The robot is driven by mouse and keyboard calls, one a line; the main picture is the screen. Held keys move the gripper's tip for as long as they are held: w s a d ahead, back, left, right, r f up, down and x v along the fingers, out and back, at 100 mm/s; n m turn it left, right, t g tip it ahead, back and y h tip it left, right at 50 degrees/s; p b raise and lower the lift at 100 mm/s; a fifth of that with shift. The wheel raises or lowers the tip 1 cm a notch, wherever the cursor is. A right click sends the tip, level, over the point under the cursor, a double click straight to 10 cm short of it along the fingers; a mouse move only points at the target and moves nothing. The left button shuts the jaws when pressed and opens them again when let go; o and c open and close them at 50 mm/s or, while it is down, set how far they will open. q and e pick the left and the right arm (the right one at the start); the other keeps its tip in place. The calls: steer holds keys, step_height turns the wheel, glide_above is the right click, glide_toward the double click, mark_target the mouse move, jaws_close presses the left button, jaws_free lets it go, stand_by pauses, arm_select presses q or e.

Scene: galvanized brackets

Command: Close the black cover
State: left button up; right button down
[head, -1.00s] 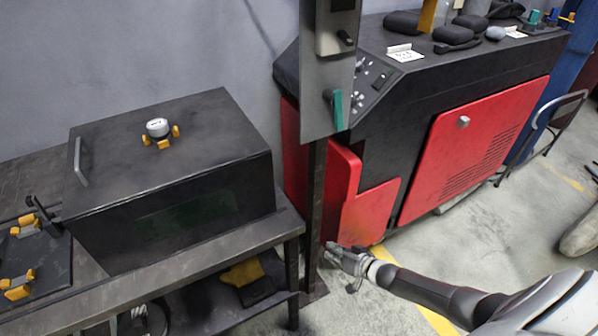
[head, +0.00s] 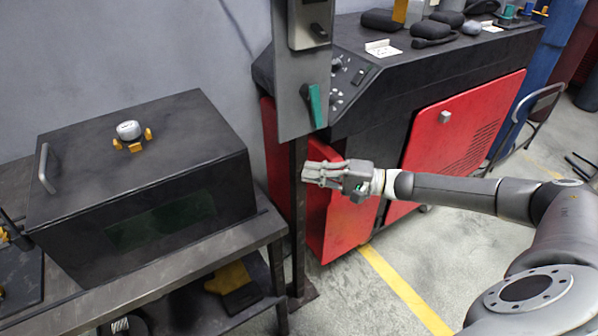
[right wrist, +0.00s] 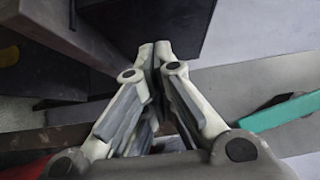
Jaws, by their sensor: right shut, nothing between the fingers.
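The black cover (head: 140,170) is a large dark box-shaped hood on the workbench at the left in the head view. Its top looks flat, with a grey bar handle (head: 46,168) at the left edge. A dark greenish window (head: 160,222) is in its front face. I cannot tell from here whether it is fully seated. My right gripper (head: 306,172) is shut and empty, in front of the metal post and right of the cover, clear of it. In the right wrist view its fingertips (right wrist: 154,48) are together. My left gripper is not in view.
The workbench (head: 235,258) has a dark front edge. A white-topped part with yellow clips (head: 130,135) sits on the cover.

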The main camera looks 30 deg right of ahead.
steer(key=w+a+p, duration=0.3)
steer(key=w+a, duration=0.2)
steer(key=a, duration=0.5)
steer(key=shift+w, duration=0.25)
